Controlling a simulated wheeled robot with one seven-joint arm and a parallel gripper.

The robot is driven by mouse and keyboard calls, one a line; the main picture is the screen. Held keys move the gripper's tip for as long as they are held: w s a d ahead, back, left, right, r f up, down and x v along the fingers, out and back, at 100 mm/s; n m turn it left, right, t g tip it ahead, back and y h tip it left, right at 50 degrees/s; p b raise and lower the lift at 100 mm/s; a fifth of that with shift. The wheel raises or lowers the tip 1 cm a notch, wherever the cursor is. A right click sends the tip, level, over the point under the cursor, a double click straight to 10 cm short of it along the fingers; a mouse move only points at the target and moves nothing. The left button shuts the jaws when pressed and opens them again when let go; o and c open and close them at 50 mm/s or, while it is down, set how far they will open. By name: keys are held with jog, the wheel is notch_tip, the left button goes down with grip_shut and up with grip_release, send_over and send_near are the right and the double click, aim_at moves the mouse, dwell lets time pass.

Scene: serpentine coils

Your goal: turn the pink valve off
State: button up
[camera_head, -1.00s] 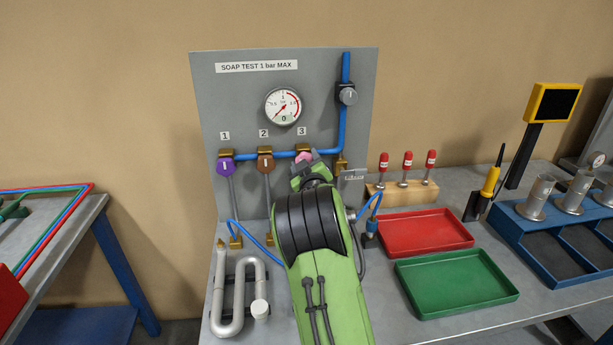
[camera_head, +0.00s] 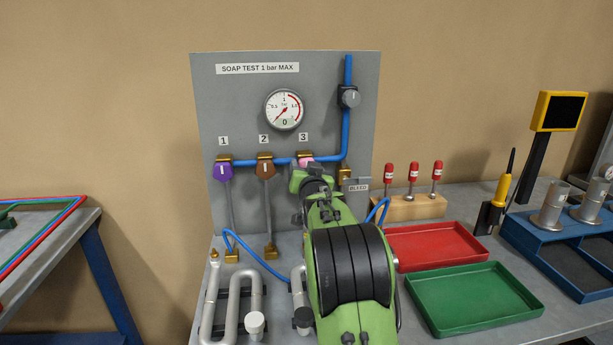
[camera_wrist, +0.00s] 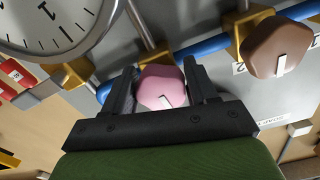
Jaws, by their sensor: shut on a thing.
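The pink valve (camera_head: 305,160) is the third on the grey panel, under the label 3, mostly hidden behind my arm in the head view. In the wrist view the pink valve knob (camera_wrist: 162,87) sits between the two dark fingers of my gripper (camera_wrist: 163,88). The fingers are shut on the knob. A white mark on the knob shows near its lower edge, slightly tilted in the wrist view.
A brown valve (camera_head: 265,168) and a purple valve (camera_head: 223,170) stand to the left on the blue pipe. A pressure gauge (camera_head: 284,109) is above. Metal coils (camera_head: 232,300) lie at the front left. Red (camera_head: 440,246) and green (camera_head: 475,297) trays lie right of my arm.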

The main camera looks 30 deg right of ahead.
jog(key=shift+f+m, duration=0.25)
jog(key=shift+m, duration=0.25)
jog(key=o, duration=0.8)
jog(key=shift+o, duration=0.8)
jog(key=shift+r, duration=0.15)
jog(key=v, duration=1.5)
jog(key=shift+s+a+b, duration=0.2)
jog(key=shift+s+b, duration=0.1)
jog(key=shift+b, duration=0.1)
